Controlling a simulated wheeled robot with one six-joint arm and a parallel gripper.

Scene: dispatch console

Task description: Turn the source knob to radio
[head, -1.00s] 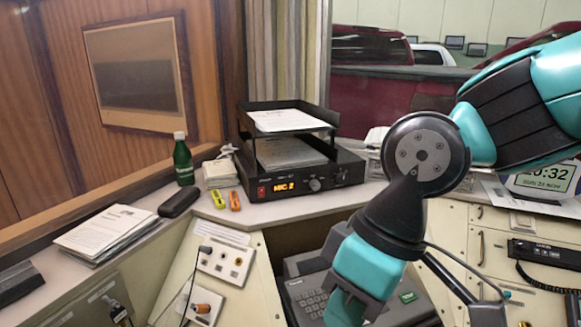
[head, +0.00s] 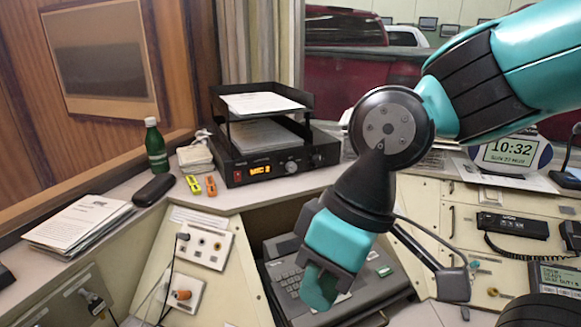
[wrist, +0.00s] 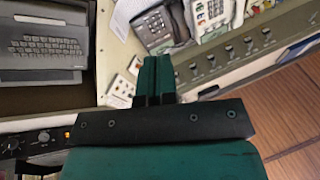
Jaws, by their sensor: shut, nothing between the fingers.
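The black radio unit (head: 270,163) stands on the counter under a paper tray. Its orange display (head: 260,170) reads "MIC 2". The source knob (head: 291,167), round and silvery, is to the right of the display. In the wrist view the knob (wrist: 43,136) shows at the left edge. My gripper (head: 319,287) is shut and empty, pointing down in front of the counter, below and to the right of the unit, apart from it. In the wrist view the gripper's closed fingers (wrist: 154,75) show over a panel. The knob's exact pointer direction is too small to tell.
A keyboard machine (head: 285,275) sits below, near my gripper. A clock (head: 511,150) and a corded phone (head: 513,225) are at right.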

